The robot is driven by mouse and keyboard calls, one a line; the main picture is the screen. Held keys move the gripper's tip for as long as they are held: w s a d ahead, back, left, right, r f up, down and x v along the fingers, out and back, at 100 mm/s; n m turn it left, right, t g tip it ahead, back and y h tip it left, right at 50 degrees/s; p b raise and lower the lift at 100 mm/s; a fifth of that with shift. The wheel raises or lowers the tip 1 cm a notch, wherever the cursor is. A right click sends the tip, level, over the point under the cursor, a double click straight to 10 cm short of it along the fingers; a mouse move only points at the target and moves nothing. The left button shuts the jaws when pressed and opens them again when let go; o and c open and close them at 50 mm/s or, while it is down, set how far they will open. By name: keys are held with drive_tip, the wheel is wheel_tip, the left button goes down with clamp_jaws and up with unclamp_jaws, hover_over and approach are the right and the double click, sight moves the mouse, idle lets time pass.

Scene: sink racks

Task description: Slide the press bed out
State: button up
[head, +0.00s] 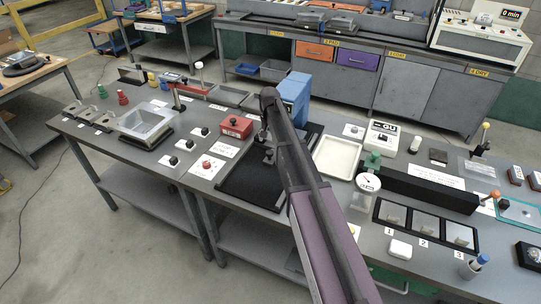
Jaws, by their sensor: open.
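A blue press (293,90) stands on the long grey bench, partly behind my arm. A flat black bed (255,187) lies in front of it, reaching toward the bench's front edge. My arm crosses the view and hides part of the bed and the press. My gripper (267,152) points down over the far part of the bed, beside the arm link. It is open, but its fingertips are small and partly hidden. I cannot tell whether it touches the bed or the press.
A red box (236,126) and several black knobs on white plates sit left of the bed. A cream tray (338,157) lies to the right. A dial gauge (368,182) and a numbered black rack (426,228) stand further right. Floor in front is clear.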

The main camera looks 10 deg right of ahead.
sight(270, 152)
drive_tip(key=shift+f+b, duration=2.95)
drive_tip(key=shift+f, duration=0.35)
